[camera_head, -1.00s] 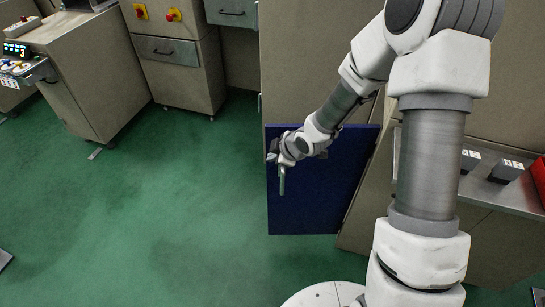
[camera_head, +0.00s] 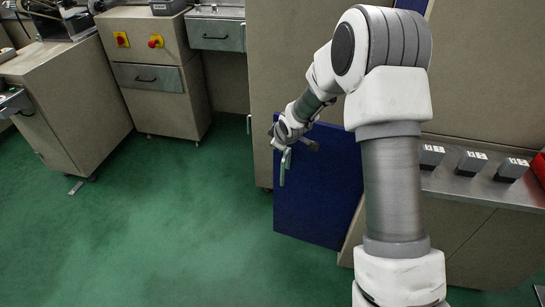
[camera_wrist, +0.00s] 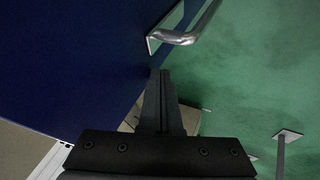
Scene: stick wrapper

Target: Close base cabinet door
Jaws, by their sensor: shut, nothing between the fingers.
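The blue base cabinet door (camera_head: 318,195) stands open in the head view, its free edge on the left and its right edge near the beige cabinet front. Its silver bar handle (camera_head: 286,166) is near the free edge; the handle also shows at the top of the wrist view (camera_wrist: 185,32). My gripper (camera_head: 276,134) is at the door's upper left part, by the handle. In the wrist view its dark fingers (camera_wrist: 160,78) are closed together with nothing between them, just below the handle and close to the door's edge. Whether they touch the door cannot be told.
A tall beige cabinet (camera_head: 290,60) stands behind the door. A steel counter (camera_head: 480,188) with several small grey boxes is on the right. Cabinets with red and yellow knobs (camera_head: 150,60) stand at the left. The green floor (camera_head: 180,220) left of the door is clear.

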